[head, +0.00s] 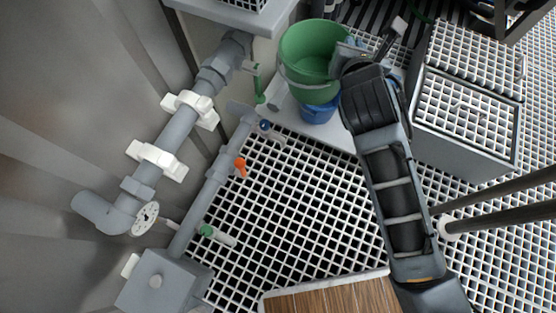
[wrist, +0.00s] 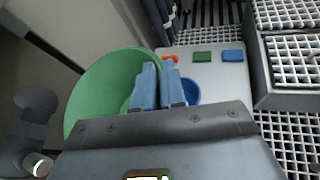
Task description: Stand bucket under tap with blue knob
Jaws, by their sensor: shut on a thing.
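A green bucket (head: 303,50) hangs in my gripper (head: 347,52), which is shut on its right rim. In the wrist view the green bucket (wrist: 98,92) is left of the fingers (wrist: 158,88), its open mouth in sight. A smaller blue vessel (head: 318,113) shows partly below it and also in the wrist view (wrist: 192,91), largely hidden. The tap with the blue knob (head: 265,126) is on the grey pipe, lower left of the bucket. Taps with an orange knob (head: 240,167) and a green knob (head: 207,230) are farther along it.
A pale platform (head: 284,113) lies beneath the bucket; green (wrist: 202,58) and blue (wrist: 232,56) patches show on it. White grating (head: 290,200) is clear under the taps. A grey grated box (head: 465,125) stands to the right of my arm. A wooden board (head: 330,299) is at the bottom.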

